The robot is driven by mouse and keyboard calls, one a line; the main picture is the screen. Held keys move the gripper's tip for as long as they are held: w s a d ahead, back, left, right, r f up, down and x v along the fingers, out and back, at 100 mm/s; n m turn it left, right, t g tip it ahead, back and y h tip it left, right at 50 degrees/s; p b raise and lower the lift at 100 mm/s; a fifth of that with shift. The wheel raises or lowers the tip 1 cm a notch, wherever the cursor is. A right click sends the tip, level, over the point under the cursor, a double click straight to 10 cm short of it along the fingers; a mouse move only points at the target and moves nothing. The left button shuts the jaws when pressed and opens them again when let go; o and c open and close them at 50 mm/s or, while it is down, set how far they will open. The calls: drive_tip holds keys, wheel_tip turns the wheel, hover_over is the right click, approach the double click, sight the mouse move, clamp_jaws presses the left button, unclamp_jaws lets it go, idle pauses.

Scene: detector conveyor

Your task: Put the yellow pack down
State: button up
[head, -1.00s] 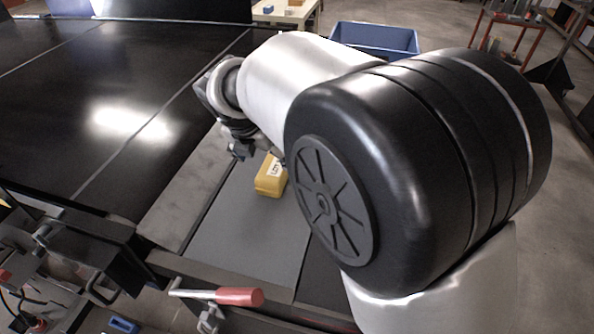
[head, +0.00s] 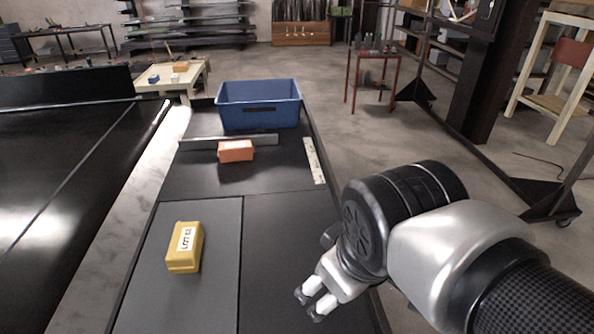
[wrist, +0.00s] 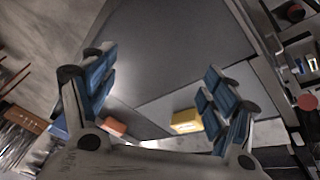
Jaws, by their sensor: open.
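The yellow pack (head: 185,247) lies on the grey panel (head: 205,310) of the conveyor side table, its white label facing up. It also shows in the wrist view (wrist: 186,121), beyond the fingers and touching neither. My gripper (head: 316,304) is off to the right of the pack, near the table's right edge, with clear space between them. In the wrist view my gripper (wrist: 155,100) has its blue-padded fingers wide apart with nothing between them.
An orange pack (head: 236,151) lies farther back, in front of a blue bin (head: 259,106) and near a low metal bar (head: 228,141). A white marked strip (head: 314,161) lies at right. The black panel (head: 285,230) beside the grey one is bare.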

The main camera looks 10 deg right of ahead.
drive_tip(key=s+m, duration=0.1)
drive_tip(key=m, duration=0.1)
drive_tip(key=s+d+f+m, duration=0.1)
drive_tip(key=s, duration=0.1)
drive_tip(key=s+f+m, duration=0.1)
drive_tip(key=s+m, duration=0.1)
drive_tip(key=shift+d+f+m, duration=0.1)
drive_tip(key=shift+d+m, duration=0.15)
drive_tip(key=shift+m, duration=0.05)
drive_tip(key=shift+w, duration=0.1)
wheel_tip(320, 180, down, 8)
drive_tip(key=b, duration=0.7)
drive_tip(key=shift+r, duration=0.25)
